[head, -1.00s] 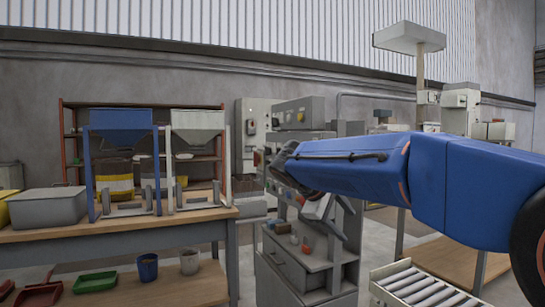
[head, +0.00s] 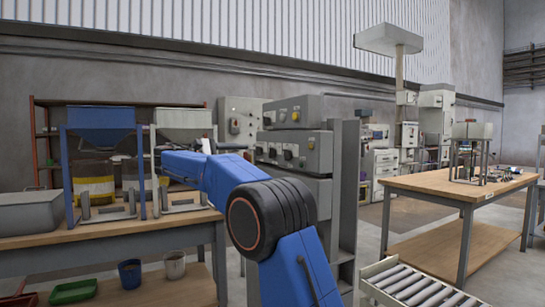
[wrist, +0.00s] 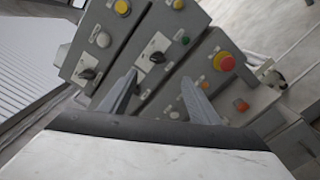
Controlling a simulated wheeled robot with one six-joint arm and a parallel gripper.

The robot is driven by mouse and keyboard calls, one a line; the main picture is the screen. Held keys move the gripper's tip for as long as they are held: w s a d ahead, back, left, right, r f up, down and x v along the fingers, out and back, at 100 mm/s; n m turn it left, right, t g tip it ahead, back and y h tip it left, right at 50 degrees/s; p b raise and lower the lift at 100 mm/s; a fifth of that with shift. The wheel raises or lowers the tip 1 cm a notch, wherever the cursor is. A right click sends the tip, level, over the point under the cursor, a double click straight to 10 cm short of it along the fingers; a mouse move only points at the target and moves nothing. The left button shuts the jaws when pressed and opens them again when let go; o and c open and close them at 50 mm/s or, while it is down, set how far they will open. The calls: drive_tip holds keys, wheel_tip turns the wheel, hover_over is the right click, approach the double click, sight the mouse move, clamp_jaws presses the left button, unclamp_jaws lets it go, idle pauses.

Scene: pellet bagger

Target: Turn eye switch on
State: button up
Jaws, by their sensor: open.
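The grey control boxes (head: 293,150) stand stacked in the middle of the head view, with knobs and lamps on their fronts. In the wrist view, a black rotary switch (wrist: 157,57) sits on a white plate, and another black rotary switch (wrist: 88,74) sits on the box to its left. I cannot read which one is the eye switch. My gripper (wrist: 158,92) is open and empty, its two fingers pointing at the panels. The rotary switch on the white plate appears between and beyond the fingertips.
A red stop button (wrist: 223,61) on yellow is right of the fingers, with yellow and green buttons around. A bench with a blue hopper (head: 103,125) stands left. A roller conveyor (head: 415,283) and wooden table (head: 450,187) are at the right.

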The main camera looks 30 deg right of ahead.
sight(285, 155)
drive_tip(key=d, duration=1.1)
drive_tip(key=w+d, duration=0.1)
drive_tip(key=d, duration=0.5)
drive_tip(key=shift+r, duration=0.1)
drive_tip(key=shift+c, duration=0.7)
drive_tip(key=c, duration=0.9)
